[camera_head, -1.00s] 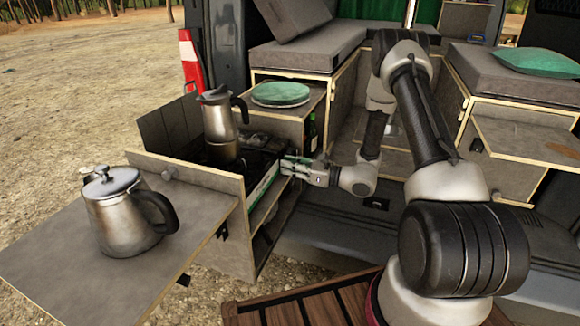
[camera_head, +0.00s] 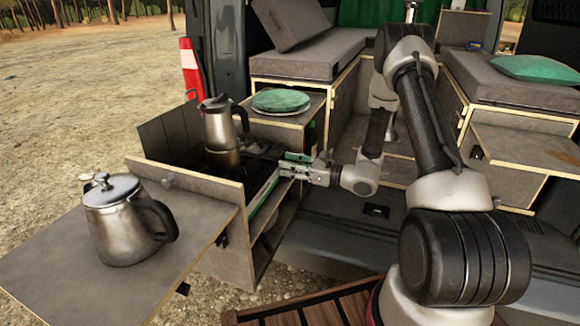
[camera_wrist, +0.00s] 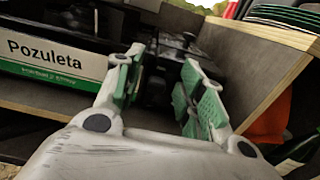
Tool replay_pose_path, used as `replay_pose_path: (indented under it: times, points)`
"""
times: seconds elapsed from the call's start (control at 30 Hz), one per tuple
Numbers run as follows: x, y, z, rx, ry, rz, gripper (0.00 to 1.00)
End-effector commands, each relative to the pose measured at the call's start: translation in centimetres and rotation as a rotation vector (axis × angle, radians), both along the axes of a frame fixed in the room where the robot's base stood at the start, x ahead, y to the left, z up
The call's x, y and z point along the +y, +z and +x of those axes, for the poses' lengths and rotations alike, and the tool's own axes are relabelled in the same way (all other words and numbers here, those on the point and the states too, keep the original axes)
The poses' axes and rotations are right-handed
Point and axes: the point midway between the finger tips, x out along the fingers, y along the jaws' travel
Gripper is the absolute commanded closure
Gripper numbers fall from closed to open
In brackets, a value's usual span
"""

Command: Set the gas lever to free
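A dark camping stove (camera_head: 258,160) sits in the pulled-out drawer, partly behind a silver moka pot (camera_head: 219,130). Its white and green side, lettered "Pozuleta", shows at the left of the wrist view (camera_wrist: 52,58). My gripper (camera_head: 288,163) is at the right end of the stove, between it and the van. In the wrist view my gripper (camera_wrist: 160,78) has its two green-padded fingers apart. Dark parts of the stove's end lie between and beyond them. I cannot clearly pick out the gas lever among these dark, shadowed parts.
A wooden cabinet panel (camera_wrist: 262,60) stands close to the right of my fingers. Green plates (camera_head: 281,101) lie on the cabinet top. A steel kettle (camera_head: 122,222) stands on the fold-out shelf (camera_head: 70,262). A red and white cone (camera_head: 190,68) stands behind.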

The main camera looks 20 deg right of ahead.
Motion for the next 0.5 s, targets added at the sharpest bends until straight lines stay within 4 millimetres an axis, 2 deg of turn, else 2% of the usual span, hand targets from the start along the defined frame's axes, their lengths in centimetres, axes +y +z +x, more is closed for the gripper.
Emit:
replay_pose_path:
  times: [0.27, 0.37, 0.5]
  points:
    - [-0.5, -0.1, -0.3, 0.001, -0.002, 0.000, 0.61]
    - [-1.7, -0.1, -1.1, 0.003, -0.003, 0.000, 0.61]
    - [-4.2, -0.1, -2.9, 0.002, -0.005, -0.001, 0.61]
